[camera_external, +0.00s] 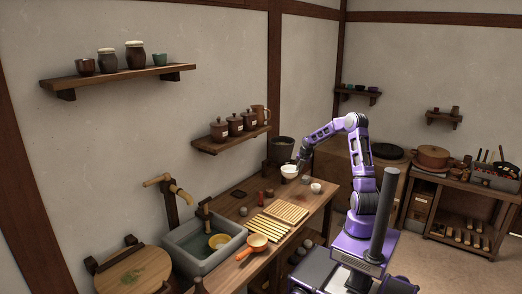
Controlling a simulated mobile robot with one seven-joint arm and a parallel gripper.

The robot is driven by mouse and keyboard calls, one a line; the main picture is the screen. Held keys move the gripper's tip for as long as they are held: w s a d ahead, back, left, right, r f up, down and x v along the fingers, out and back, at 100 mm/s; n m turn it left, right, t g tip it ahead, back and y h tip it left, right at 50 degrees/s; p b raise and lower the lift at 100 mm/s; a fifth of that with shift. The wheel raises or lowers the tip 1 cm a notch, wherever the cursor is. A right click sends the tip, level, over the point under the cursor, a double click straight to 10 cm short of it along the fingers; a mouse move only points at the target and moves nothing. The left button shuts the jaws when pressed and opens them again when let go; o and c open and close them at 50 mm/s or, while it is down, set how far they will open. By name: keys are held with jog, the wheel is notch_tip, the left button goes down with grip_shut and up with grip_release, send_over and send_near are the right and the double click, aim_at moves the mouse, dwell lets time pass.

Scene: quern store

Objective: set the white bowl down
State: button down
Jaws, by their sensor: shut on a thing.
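The white bowl (289,171) is near the far end of the wooden counter, against the wall side. My gripper (298,165) is at the bowl's right upper edge and is shut on it. My purple arm reaches to it from the right. The bowl looks upright. I cannot tell from this view whether its base touches the counter or hangs a little above it.
A grey sink (196,261) holds a yellow bowl (219,241). A dark pot (281,149) stands behind the white bowl.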

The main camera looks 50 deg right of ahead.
jog(key=s+d+m, duration=0.1)
jog(key=s+d, duration=0.2)
jog(key=d, duration=0.1)
notch_tip(320, 180, down, 15)
jog(key=shift+b, duration=1.05)
jog(key=shift+f, duration=0.2)
jog(key=c, duration=1)
grip_release()
jog(key=shift+s, duration=0.1)
jog(key=shift+r, duration=0.15)
jog(key=p+v, duration=0.2)
jog(key=v, duration=1)
jog(key=shift+a+p, duration=0.2)
jog(key=shift+p, duration=0.2)
